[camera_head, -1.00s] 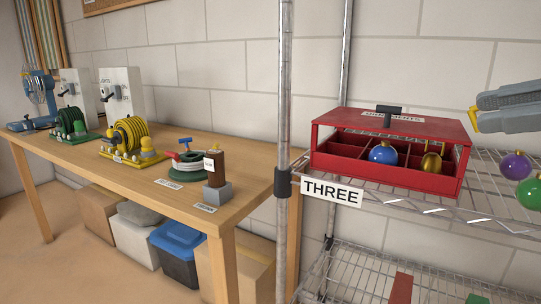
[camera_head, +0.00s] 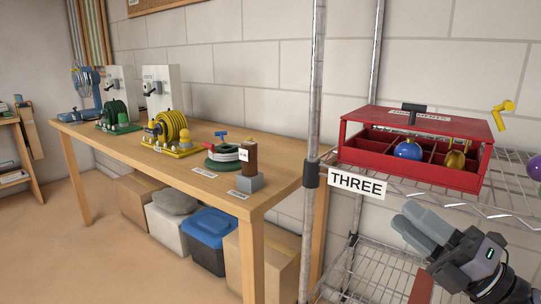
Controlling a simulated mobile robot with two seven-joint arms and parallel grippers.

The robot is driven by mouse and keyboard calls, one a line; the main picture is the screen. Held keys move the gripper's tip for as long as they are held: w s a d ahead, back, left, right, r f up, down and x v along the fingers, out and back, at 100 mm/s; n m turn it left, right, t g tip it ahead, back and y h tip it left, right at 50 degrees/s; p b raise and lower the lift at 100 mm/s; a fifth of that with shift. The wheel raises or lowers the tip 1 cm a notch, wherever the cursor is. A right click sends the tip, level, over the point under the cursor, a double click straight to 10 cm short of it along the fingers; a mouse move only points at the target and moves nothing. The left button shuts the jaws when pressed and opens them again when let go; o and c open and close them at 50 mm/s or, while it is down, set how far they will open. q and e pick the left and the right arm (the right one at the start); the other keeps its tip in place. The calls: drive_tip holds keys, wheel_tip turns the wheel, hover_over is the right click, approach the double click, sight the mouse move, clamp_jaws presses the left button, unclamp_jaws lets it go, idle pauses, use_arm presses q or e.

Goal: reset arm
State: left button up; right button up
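My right gripper (camera_head: 405,214) is at the lower right, in front of the wire shelving and below the upper shelf's front edge. Its grey fingers lie close together, point up and to the left, and hold nothing visible. My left gripper is out of view. The task names no other object.
A red open-front box (camera_head: 412,170) with a blue ornament (camera_head: 408,149) and a gold one (camera_head: 455,160) stands on the upper wire shelf (camera_head: 505,198). A metal post (camera_head: 316,80) separates it from the wooden workbench (camera_head: 215,187) holding reels. A sign THREE (camera_head: 357,184) hangs in front.

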drive_tip(key=s+a+f+m+t+h, duration=0.1)
drive_tip(key=s+f+m+h, duration=0.1)
drive_tip(key=f+m+h, duration=0.6)
drive_tip(key=s+f+m+t+h, duration=0.1)
drive_tip(key=s+f+m+h, duration=0.15)
drive_tip(key=f+m, duration=0.95)
drive_tip(key=s+a+f+m+g+h, duration=0.1)
drive_tip(key=s+a+f+m+g, duration=0.3)
drive_tip(key=f, duration=0.3)
drive_tip(key=s+a+f+m+g+h, duration=0.1)
drive_tip(key=s+f+m+g, duration=0.25)
drive_tip(key=s+f, duration=0.35)
use_arm(q)
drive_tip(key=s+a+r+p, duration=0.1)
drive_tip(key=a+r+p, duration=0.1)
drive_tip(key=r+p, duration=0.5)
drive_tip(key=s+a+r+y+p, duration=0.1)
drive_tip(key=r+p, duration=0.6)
drive_tip(key=p, duration=0.8)
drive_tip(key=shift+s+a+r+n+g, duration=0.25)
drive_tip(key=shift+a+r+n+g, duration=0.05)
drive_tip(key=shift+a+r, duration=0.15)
use_arm(e)
drive_tip(key=s+d+r, duration=0.1)
drive_tip(key=d+r, duration=0.1)
drive_tip(key=r, duration=0.5)
drive_tip(key=d+r+m+h, duration=0.1)
drive_tip(key=d+r, duration=0.1)
drive_tip(key=r, duration=0.6)
drive_tip(key=shift+s, duration=0.35)
